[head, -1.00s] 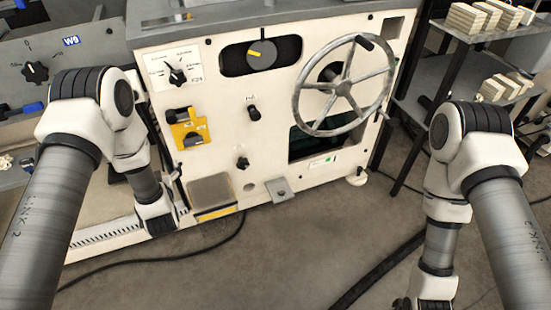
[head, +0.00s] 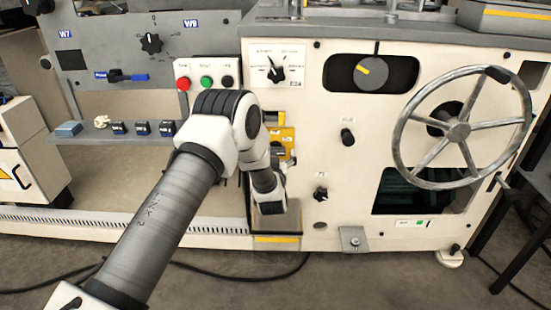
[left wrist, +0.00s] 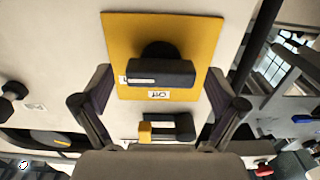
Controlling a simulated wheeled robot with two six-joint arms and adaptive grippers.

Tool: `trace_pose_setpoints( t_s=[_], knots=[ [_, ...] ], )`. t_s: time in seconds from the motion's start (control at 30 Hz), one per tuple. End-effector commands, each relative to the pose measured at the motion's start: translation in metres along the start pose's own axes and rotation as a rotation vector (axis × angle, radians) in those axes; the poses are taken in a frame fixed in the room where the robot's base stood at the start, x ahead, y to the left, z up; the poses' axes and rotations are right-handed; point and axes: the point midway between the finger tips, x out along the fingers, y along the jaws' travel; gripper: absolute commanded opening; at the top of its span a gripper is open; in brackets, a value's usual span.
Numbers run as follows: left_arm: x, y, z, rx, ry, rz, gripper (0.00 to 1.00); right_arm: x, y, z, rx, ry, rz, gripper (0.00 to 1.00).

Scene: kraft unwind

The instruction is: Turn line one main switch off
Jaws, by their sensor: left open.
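The yellow switch plate (head: 288,136) on the cream machine front is partly hidden behind my left arm in the head view. In the left wrist view the yellow plate (left wrist: 122,32) fills the upper middle. A black switch knob (left wrist: 160,72) stands out from it, its bar lying across the picture, with a small white "Off" label (left wrist: 158,95) beside it that appears upside down. My left gripper (left wrist: 158,84) is open, one finger on each side of the knob; I cannot tell whether they touch it. My right gripper is out of view.
A second black handle with a yellow end (left wrist: 168,128) lies below the knob in the left wrist view. A large handwheel (head: 463,128) stands out at right. A black rotary selector (head: 275,72), red, green and black buttons, and a dark knob (head: 347,137) surround the plate.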

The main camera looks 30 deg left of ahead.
Motion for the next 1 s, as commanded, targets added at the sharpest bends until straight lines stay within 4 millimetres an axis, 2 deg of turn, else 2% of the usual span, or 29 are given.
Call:
trace_pose_setpoints(
  t_s=[0.2, 0.37, 0.4, 0.77, 1.0],
  knots=[
    [0.0009, 0.0, 0.0, 0.0, -0.002, 0.0, 0.96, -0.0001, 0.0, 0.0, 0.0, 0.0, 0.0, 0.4],
    [0.0008, 0.0, 0.0001, 0.0, -0.001, 0.0, 0.39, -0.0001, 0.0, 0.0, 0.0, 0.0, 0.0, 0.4],
    [0.0008, 0.0, 0.0, 0.0, -0.001, 0.0, 0.36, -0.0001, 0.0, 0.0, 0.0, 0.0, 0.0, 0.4],
    [0.0008, 0.0, -0.0001, -0.027, -0.001, 0.0, 0.36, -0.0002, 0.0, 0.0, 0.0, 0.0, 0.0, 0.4],
    [0.0008, 0.0, -0.0002, -0.135, -0.001, 0.0, 0.36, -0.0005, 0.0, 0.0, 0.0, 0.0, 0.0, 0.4]
  ],
)
